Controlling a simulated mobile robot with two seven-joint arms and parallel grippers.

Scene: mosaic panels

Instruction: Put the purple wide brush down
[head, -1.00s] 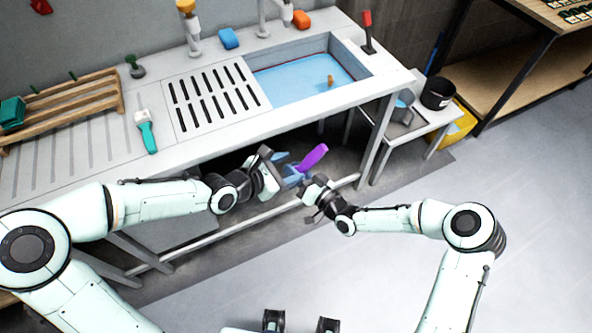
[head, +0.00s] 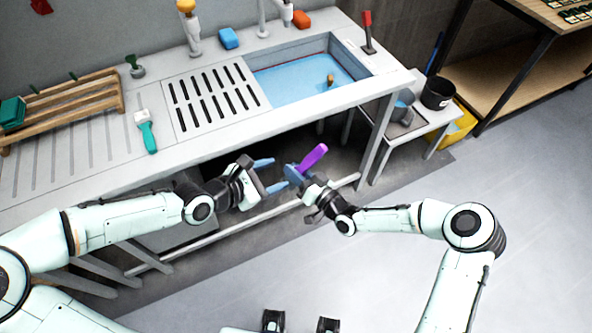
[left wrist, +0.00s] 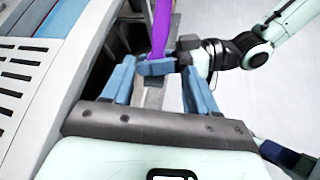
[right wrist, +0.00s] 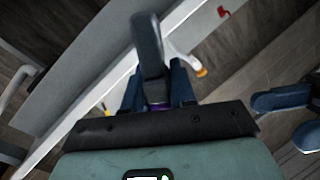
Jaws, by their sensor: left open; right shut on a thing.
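The purple wide brush (head: 313,157) is held in the air in front of the sink counter, its purple part tilted up to the right. My right gripper (head: 295,176) is shut on it. The brush also shows purple in the left wrist view (left wrist: 162,28), above the right gripper's blue fingers (left wrist: 157,67). In the right wrist view a dark elongated part (right wrist: 148,45) rises from between the fingers, with a bit of purple at its base. My left gripper (head: 271,175) is open and empty, just left of the brush, its fingers apart from it.
The counter (head: 100,180) has a slotted drain panel (head: 212,98) and a blue basin (head: 300,80) with a small brown item. A teal-handled scraper (head: 147,132) lies left of the panel. A wooden rack (head: 70,105) stands farther left. A side table (head: 420,120) holds dark pots.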

